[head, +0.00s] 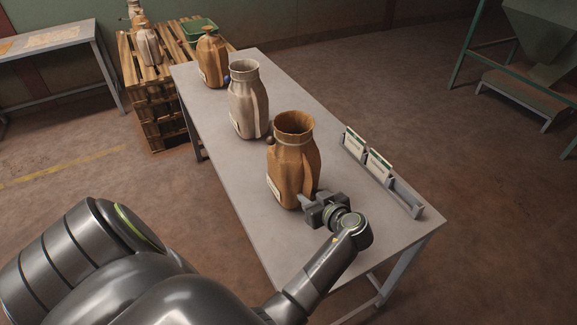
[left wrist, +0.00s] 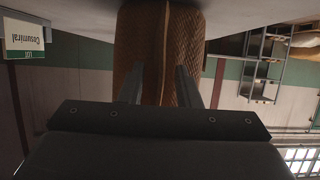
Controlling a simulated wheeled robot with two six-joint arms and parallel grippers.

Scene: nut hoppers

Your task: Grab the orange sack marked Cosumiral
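The nearest orange-brown sack (head: 293,160) stands upright and open-topped near the front of the grey table. Its white label (head: 273,188) is too small to read. My left gripper (head: 309,201) is low at the sack's right side, fingers towards it. In the left wrist view the fingers stand apart, with the sack (left wrist: 150,35) and its raised seam between them; I cannot tell whether they touch it. A card reading "Cosumiral" (left wrist: 25,38) shows upside down there. Another orange-brown sack (head: 212,62) stands at the table's far end. My right gripper is not in view.
A pale sack (head: 248,100) stands between the two orange-brown ones on the table (head: 230,185). A rack (head: 404,197) with cards runs along the right edge, close to my left gripper. A pallet stack (head: 130,80) stands behind; a green hopper (head: 545,35) is far right.

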